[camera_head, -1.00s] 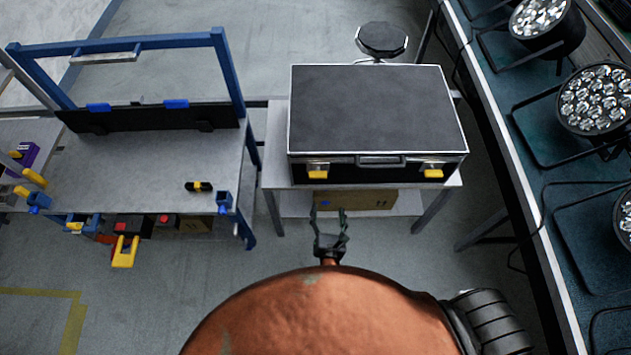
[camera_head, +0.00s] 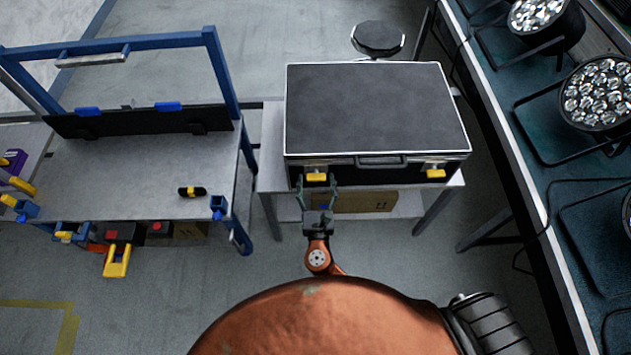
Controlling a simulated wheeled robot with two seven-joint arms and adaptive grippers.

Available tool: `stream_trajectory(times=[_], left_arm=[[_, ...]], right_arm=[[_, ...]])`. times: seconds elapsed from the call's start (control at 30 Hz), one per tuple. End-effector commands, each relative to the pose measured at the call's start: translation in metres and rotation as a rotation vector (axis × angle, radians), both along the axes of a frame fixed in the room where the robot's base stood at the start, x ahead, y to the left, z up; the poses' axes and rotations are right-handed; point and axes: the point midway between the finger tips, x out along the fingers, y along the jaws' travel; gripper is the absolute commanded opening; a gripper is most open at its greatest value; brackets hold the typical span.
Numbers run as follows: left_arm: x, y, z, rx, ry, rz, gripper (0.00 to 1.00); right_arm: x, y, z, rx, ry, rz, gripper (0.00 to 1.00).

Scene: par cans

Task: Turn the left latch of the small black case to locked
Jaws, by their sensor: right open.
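The small black case (camera_head: 375,108) lies shut on a grey table, its silver-edged front facing me. Its left latch (camera_head: 316,176) is yellow and sits on the front face at the left. The right latch (camera_head: 435,173) is also yellow, and a handle (camera_head: 381,161) lies between them. My right gripper (camera_head: 318,182) is open, with its two fingers reaching up on either side of the left latch. I cannot tell whether the fingers touch it. My left gripper is not in view.
The grey table (camera_head: 272,150) has a cardboard box (camera_head: 352,202) on its lower shelf. A blue-framed workbench (camera_head: 150,185) stands at left, with a black and yellow tool (camera_head: 192,191) on it. A long bench with par cans (camera_head: 598,93) runs along the right. A round black stool (camera_head: 377,38) stands behind.

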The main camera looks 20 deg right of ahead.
Motion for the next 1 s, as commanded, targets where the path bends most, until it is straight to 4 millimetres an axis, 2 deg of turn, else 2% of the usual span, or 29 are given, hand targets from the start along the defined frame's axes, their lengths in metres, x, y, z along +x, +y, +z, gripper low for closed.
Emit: stream_trajectory(times=[0.2, 0.8, 1.0], left_arm=[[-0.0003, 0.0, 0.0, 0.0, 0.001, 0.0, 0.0], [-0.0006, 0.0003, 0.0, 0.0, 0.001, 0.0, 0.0], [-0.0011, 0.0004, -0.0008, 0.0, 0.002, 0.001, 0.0]], right_arm=[[0.0001, 0.0, -0.0002, 0.001, 0.001, 0.0, 0.63], [-0.0001, 0.0002, -0.0004, 0.001, 0.001, 0.001, 0.22], [-0.0001, 0.0002, -0.0007, 0.014, -0.003, 0.001, 0.22]])
